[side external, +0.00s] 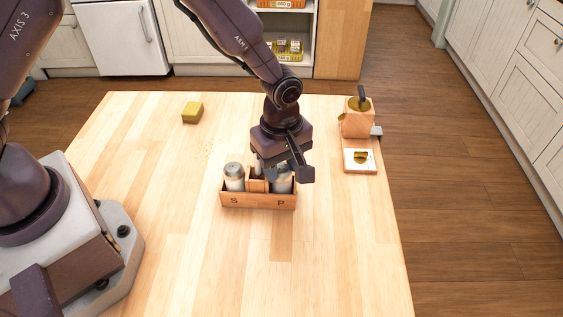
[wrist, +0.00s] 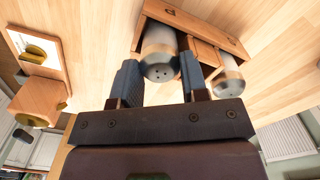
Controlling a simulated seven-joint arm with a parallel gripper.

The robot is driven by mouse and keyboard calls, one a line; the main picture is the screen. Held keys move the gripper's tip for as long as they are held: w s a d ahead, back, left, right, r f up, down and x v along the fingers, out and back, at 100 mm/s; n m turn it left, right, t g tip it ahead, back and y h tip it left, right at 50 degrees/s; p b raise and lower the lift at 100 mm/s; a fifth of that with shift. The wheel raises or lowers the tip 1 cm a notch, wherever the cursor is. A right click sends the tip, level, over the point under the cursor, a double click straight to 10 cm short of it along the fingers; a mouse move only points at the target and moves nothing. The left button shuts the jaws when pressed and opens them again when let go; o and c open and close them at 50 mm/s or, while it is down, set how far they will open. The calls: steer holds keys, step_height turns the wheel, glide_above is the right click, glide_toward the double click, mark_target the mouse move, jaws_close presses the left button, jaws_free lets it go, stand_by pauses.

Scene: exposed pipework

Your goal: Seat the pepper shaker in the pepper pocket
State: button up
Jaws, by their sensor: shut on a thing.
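The wooden caddy (side external: 258,201) sits on the table, its front wall marked S on the left and P on the right. The pepper shaker (side external: 284,184), pale with a metal top, is upright at the P side, its lower end hidden behind the front wall. I cannot tell whether it rests on the pocket floor. My gripper (side external: 284,172) points down over it, shut on it; the wrist view shows the shaker's holed top (wrist: 160,68) between the two fingers. A similar shaker (side external: 234,178) stands in the S side, and it also shows in the wrist view (wrist: 228,84).
A wooden divider (side external: 257,181) stands between the shakers. A wooden box with a dark handle (side external: 357,122) and a small plate with a yellowish spot (side external: 360,167) are at the table's right edge. A yellow-green block (side external: 192,112) lies at the back left. The table front is clear.

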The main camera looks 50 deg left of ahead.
steer(key=shift+f, duration=0.2)
steer(key=shift+f, duration=0.45)
steer(key=o, duration=1)
steer(key=shift+o, duration=0.8)
steer(key=shift+s, duration=0.15)
steer(key=s+a+r+m+t, duration=0.1)
steer(key=a+r+m, duration=0.1)
steer(key=r, duration=0.8)
steer(key=s+a+r+m, duration=0.2)
steer(key=r, duration=0.9)
steer(key=s+a+r+m+t, duration=0.2)
steer(key=s+a+r+m, duration=0.1)
steer(key=s+m, duration=0.3)
steer(key=s+a+r+m+t, duration=0.2)
steer(key=s+a+r+m, duration=0.2)
steer(key=s, duration=0.5)
steer(key=a+m, duration=0.1)
steer(key=a, duration=0.1)
steer(key=shift+a+r+m+t, duration=0.25)
steer(key=shift+a+m+t, duration=0.05)
steer(key=shift+m, duration=0.1)
